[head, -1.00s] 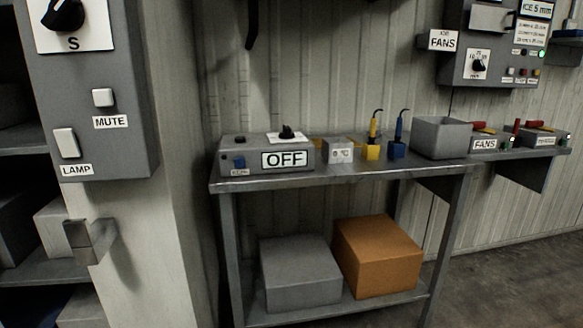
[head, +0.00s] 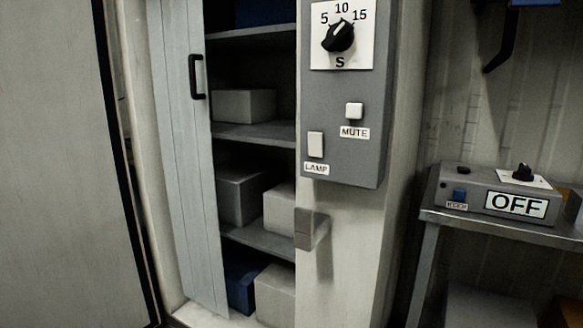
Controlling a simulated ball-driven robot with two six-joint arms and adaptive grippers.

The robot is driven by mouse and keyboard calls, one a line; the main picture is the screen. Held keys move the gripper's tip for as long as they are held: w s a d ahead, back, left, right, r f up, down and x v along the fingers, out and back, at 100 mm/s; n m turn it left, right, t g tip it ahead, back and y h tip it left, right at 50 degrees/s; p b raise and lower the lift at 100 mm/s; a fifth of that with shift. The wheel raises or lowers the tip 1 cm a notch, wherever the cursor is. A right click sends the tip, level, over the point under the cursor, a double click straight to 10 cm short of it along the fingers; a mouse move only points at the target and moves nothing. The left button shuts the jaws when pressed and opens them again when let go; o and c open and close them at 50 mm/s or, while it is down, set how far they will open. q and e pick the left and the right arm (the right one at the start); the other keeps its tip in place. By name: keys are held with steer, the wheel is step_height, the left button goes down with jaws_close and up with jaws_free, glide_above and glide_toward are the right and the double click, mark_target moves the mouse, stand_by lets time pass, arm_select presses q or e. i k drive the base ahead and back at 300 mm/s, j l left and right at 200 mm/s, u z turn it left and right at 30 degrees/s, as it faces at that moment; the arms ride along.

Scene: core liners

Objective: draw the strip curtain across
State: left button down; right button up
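A pale grey slatted panel with vertical lines (head: 187,170) hangs at the left side of a shelved opening. It looks like the strip curtain, drawn back to the left, and has a black handle (head: 197,77) near its upper right edge. The opening to its right is uncovered and its shelves (head: 262,133) show. A grey metal bracket or catch (head: 306,230) sticks out from the post at the right side of the opening. Neither of my grippers is in view.
A grey control box (head: 346,160) with a dial, a MUTE button and a LAMP switch is on the post right of the opening. A metal table (head: 500,227) with a box marked OFF (head: 498,195) stands at the right. A large grey panel (head: 50,170) fills the far left.

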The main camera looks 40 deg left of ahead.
mark_target(176, 28)
steer(key=u, duration=2)
steer(key=j, duration=0.1)
steer(key=i, duration=0.05)
